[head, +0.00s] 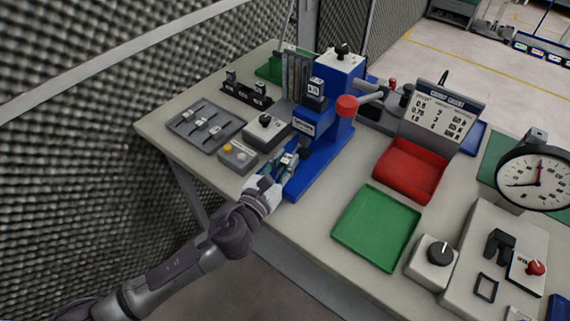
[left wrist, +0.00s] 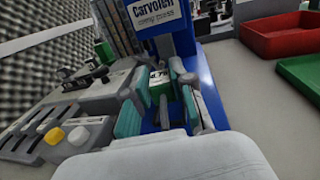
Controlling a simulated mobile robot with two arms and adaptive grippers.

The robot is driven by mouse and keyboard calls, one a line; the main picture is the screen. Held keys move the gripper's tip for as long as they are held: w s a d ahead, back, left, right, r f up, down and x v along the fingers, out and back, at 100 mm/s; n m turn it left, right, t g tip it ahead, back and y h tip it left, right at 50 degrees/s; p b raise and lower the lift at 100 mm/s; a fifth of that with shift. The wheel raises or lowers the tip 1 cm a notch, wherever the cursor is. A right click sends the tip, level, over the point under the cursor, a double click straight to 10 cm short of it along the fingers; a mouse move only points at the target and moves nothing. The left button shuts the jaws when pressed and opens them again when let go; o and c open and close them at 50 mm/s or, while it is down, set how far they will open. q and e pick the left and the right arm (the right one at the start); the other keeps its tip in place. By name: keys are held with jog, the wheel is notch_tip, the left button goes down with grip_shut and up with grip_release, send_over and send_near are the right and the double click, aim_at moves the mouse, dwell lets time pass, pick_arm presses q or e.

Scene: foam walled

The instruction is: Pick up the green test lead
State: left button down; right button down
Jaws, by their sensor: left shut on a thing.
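My left gripper (head: 277,172) reaches in from the left, over the front end of the blue press base. In the left wrist view its two teal-padded fingers (left wrist: 160,95) are closed around a small piece with a white, dark-lettered top and a green side. This looks like the green test lead (left wrist: 158,85), though its full shape is hidden between the fingers. In the head view the fingers mostly cover it. I cannot tell if it is clear of the blue base. My right gripper is not in view.
The blue press (head: 318,130) with a red-knobbed lever stands just beyond the gripper. A grey box with yellow button (head: 238,156) is close on the left. A green tray (head: 376,228) and red bin (head: 409,170) lie right. A dark foam wall (head: 70,140) borders the left.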

pick_arm(q)
jog(key=b+v, duration=0.4)
jog(key=v, duration=1.3)
jog(key=a+n+t+y, duration=0.2)
jog(key=a+n+y, duration=0.3)
jog(key=a+y, duration=0.35)
jog(key=d+m+g+h, duration=0.2)
jog(key=d+m+h, duration=0.3)
jog(key=d+h, duration=0.3)
jog(key=shift+s+r, duration=0.45)
jog(key=shift+h, duration=0.25)
